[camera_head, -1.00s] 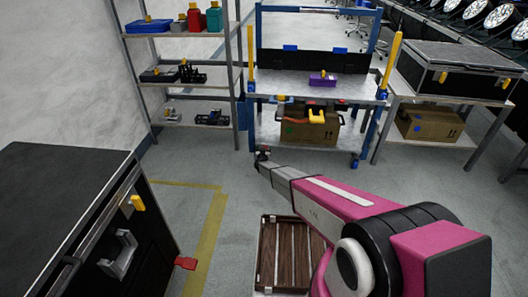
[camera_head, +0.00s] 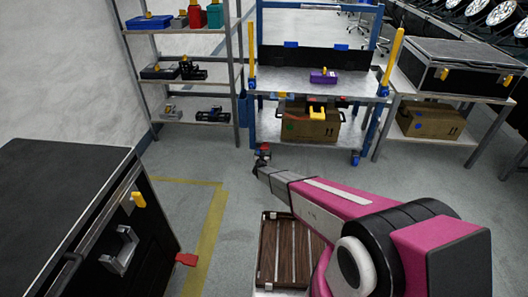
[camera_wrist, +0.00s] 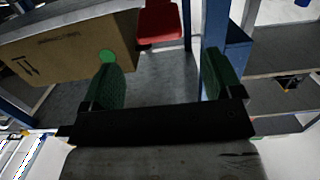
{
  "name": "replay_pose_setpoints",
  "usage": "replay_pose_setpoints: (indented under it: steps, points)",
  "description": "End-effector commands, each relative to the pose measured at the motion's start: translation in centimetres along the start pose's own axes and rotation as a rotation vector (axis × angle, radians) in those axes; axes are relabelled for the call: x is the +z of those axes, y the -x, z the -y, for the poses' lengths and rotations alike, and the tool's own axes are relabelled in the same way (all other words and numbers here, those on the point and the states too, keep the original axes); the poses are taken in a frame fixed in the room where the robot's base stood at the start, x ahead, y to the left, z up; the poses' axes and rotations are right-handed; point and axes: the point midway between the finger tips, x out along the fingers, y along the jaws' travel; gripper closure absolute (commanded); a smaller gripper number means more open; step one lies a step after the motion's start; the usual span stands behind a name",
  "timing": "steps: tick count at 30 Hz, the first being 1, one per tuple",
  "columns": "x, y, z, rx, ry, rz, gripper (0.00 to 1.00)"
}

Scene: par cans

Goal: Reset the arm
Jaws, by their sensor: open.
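My gripper (camera_head: 262,156) is at the end of my extended pink and grey arm, low in front of the blue-framed cart. In the wrist view its two dark green fingers (camera_wrist: 162,78) are spread wide apart with nothing between them. A red object (camera_wrist: 159,22) shows beyond the fingers, apart from them. In the head view a small red patch (camera_head: 264,147) shows just above the gripper; I cannot tell what it rests on.
The cart (camera_head: 352,88) holds a purple box (camera_head: 323,77) on top and a cardboard box (camera_head: 310,128) below. A grey shelf rack (camera_head: 229,60) stands left. A black case (camera_head: 60,185) is at near left, a slatted wooden crate (camera_head: 263,250) near my arm. Floor at centre left is clear.

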Motion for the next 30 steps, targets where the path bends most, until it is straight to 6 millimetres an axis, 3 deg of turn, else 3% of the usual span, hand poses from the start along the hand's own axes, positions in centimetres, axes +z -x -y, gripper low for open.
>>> replay_pose_setpoints:
  steps: [1,5,20,26,30]
  points:
    - [-0.1,1.0,-0.1,0.0,0.0,0.001,0.15]
    - [0.0,1.9,0.0,0.001,0.0,0.0,0.15]
    - [-0.2,2.0,-0.1,-0.003,-0.001,0.005,0.15]
    - [-4.0,3.6,-2.1,-0.069,-0.011,0.093,0.15]
    - [-8.3,6.3,-4.6,-0.149,-0.018,0.228,0.15]
